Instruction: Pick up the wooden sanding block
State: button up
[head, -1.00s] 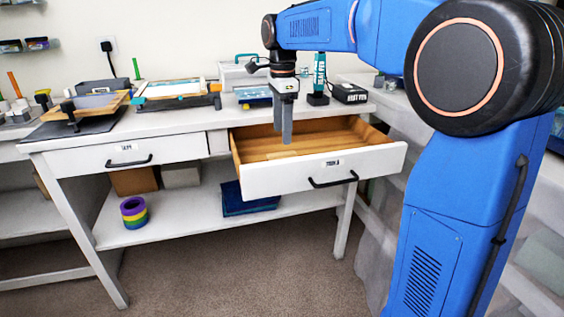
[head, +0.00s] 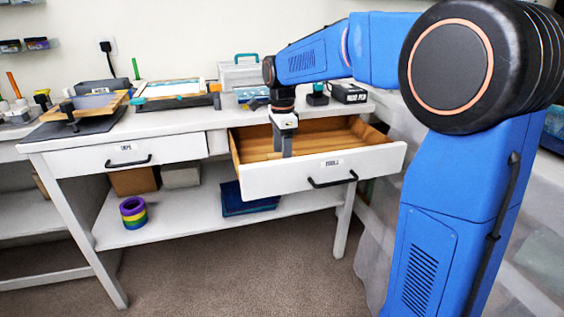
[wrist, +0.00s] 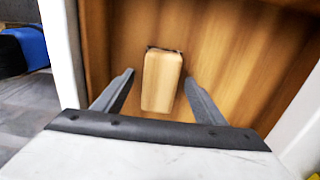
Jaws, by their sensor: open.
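The wooden sanding block (wrist: 161,82) lies on the wooden floor of the open drawer (wrist: 230,45) in the wrist view. It is a small pale block with a dark edge at its far end. My gripper (wrist: 160,90) is open, with one finger to each side of the block and gaps showing between. In the head view my gripper (head: 287,150) points down into the drawer (head: 325,172), behind its white front panel. The block cannot be made out in the head view.
The worktop (head: 180,117) above holds a framed screen, a clear case (head: 238,72) and a dark box (head: 348,93). A closed drawer (head: 128,155) is to the left. Tape rolls (head: 133,212) sit on the lower shelf.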

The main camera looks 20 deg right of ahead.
jog(key=c, duration=1.3)
notch_tip(320, 180, up, 10)
jog(key=shift+r, duration=0.1)
jog(key=o, duration=0.7)
jog(key=shift+c, duration=0.2)
jog(key=c, duration=0.4)
